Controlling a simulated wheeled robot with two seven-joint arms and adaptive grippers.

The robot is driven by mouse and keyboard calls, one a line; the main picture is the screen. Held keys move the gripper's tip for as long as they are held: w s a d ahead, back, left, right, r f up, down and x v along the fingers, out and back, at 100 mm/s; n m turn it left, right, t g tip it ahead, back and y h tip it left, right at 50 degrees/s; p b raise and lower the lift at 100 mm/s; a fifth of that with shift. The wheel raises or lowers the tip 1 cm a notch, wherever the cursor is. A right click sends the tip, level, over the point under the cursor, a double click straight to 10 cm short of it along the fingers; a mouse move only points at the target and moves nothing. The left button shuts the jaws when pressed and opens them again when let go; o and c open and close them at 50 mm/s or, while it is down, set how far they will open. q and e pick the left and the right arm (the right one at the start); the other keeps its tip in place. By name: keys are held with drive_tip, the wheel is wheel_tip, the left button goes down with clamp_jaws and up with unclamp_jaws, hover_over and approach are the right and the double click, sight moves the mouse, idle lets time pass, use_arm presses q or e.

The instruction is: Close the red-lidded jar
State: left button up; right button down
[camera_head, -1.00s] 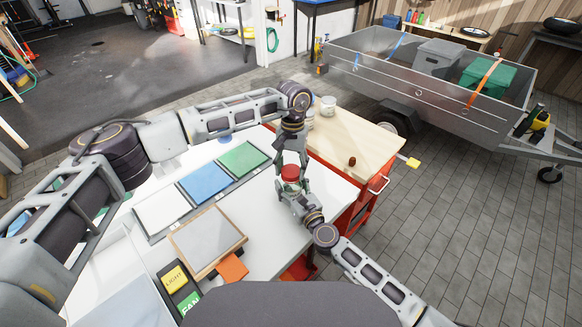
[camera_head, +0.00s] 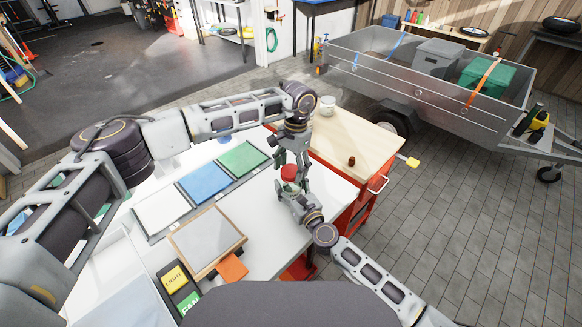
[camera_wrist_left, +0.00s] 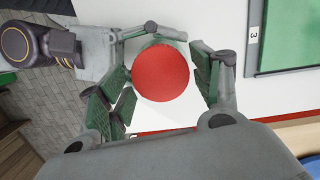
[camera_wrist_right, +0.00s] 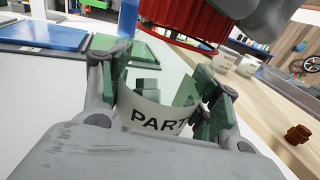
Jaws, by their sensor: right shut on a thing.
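The red lid (camera_head: 289,172) is between the fingers of my left gripper (camera_head: 291,168), above the jar. In the left wrist view the round red lid (camera_wrist_left: 162,73) fills the space between the fingers and hides the jar. My right gripper (camera_wrist_right: 160,105) is shut around the jar (camera_wrist_right: 157,117), which stands upright with a cream label reading "PART" and green pieces inside. In the right wrist view the lid (camera_wrist_right: 185,28) hangs above the jar, apart from it and off to the right.
White, blue (camera_head: 205,183) and green (camera_head: 242,158) panels lie on the white bench left of the grippers. A framed grey plate (camera_head: 207,241) lies nearer. A wooden-topped red cart (camera_head: 350,140) with a small brown object (camera_head: 351,161) stands to the right.

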use_arm(q)
drive_tip(key=shift+o, duration=0.4)
drive_tip(key=shift+r, duration=2.2)
drive_tip(key=shift+f, duration=0.1)
drive_tip(key=shift+c, duration=0.3)
